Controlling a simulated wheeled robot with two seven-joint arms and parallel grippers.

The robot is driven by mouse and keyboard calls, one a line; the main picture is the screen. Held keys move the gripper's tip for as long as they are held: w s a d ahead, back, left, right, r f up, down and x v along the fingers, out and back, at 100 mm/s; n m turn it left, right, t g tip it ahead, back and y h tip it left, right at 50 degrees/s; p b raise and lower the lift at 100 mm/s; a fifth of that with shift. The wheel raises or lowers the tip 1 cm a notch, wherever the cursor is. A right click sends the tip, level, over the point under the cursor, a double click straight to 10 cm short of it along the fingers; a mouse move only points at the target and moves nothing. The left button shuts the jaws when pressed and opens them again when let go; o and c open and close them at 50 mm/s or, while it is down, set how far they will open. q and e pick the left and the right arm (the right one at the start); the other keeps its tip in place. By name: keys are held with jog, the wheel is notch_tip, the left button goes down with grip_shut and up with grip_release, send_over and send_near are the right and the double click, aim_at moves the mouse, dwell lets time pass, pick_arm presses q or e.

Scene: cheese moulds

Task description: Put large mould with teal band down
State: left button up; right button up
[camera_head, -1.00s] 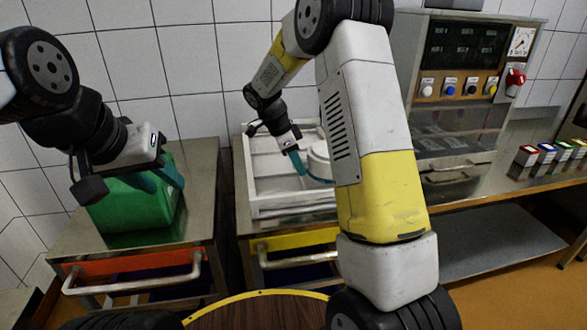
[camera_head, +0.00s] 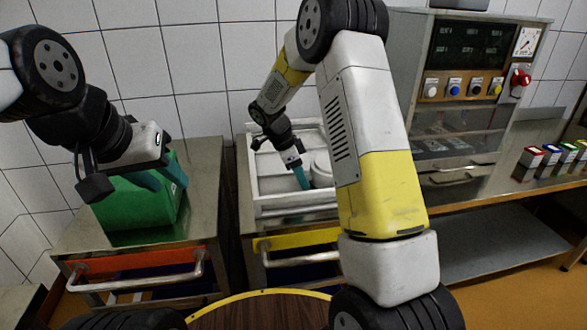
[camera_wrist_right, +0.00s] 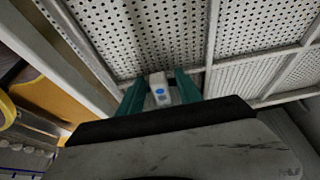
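A white round mould (camera_head: 321,170) stands in the white tray in the head view, partly hidden behind my right arm. I cannot make out a teal band on it now. My right gripper (camera_head: 301,178) points down into the tray, left of this mould. In the right wrist view its teal fingers (camera_wrist_right: 160,87) stand apart over a perforated white floor. A small white piece with blue dots (camera_wrist_right: 159,90) shows between them, with narrow gaps at its sides. My left gripper (camera_head: 163,180) is at the green crate (camera_head: 138,212); its fingers overlap the crate, and their gap is unclear.
The white tray (camera_head: 290,211) has raised walls and stands on a metal table. Ribs divide the perforated floor. A control cabinet (camera_head: 465,90) stands to the right. Several small colour-topped boxes (camera_head: 530,157) stand on the right bench. The steel top beside the crate is clear.

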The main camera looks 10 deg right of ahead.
jog(key=v, duration=1.2)
jog(key=s+d+r+n+t+y, duration=0.2)
jog(key=s+d+r+n+y, duration=0.2)
jog(key=s+r+n, duration=0.55)
jog(key=s+r+n+t+y, duration=0.1)
jog(key=s+n+t, duration=0.3)
jog(key=s, duration=1.4)
jog(key=n+y, duration=0.1)
jog(key=n, duration=0.3)
jog(key=shift+s+d+r+n+y, duration=0.2)
jog(key=shift+s+d+n+y, duration=0.1)
jog(key=shift+n+y, duration=0.1)
